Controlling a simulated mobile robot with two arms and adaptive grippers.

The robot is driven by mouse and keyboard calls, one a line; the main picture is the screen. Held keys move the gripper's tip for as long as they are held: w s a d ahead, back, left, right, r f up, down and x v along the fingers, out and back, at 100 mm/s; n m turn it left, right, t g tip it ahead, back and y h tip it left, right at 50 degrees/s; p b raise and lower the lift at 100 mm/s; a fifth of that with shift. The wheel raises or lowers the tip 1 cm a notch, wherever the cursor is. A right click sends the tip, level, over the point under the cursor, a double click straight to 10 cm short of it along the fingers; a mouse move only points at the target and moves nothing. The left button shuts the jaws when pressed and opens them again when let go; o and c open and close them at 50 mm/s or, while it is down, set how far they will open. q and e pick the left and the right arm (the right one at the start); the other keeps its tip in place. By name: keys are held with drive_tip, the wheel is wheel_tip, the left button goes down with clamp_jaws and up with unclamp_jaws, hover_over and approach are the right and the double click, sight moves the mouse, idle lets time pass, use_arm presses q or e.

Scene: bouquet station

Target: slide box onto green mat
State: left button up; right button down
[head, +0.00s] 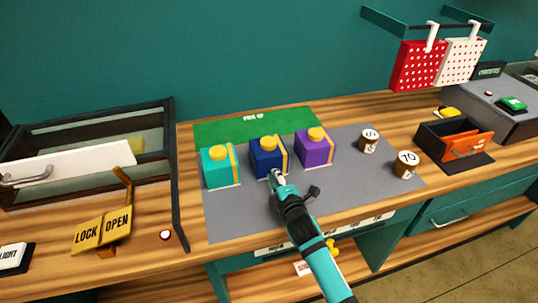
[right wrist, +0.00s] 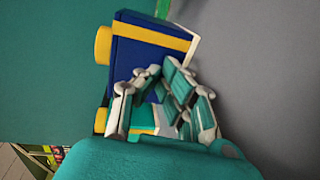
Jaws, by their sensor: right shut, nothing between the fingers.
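Three lidded boxes stand in a row on a grey mat (head: 345,190): a teal box (head: 217,171), a blue box (head: 266,159) and a purple box (head: 315,150), each with a yellow knob and yellow band. The green mat (head: 225,128) lies behind them against the wall. My right gripper (head: 277,180) is shut and empty at the front of the blue box. In the right wrist view my fingers (right wrist: 163,92) are close against the blue box (right wrist: 150,52); contact is hard to tell. The teal box (right wrist: 144,119) shows partly behind the fingers. My left gripper is not in view.
Two numbered cups (head: 369,141) stand right of the boxes. An open black box with an orange front (head: 462,144) is farther right. A glass-sided case (head: 90,150) and a LOCK/OPEN sign (head: 102,229) are at left.

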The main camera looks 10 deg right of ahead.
drive_tip(key=shift+w+b, duration=0.35)
drive_tip(key=shift+w, duration=1.1)
drive_tip(key=shift+w+a+b, duration=0.1)
drive_tip(key=shift+w+b, duration=0.7)
drive_tip(key=shift+w, duration=1.2)
drive_tip(key=shift+w+b, duration=1)
drive_tip(key=shift+w, duration=1)
drive_tip(key=shift+w, duration=0.1)
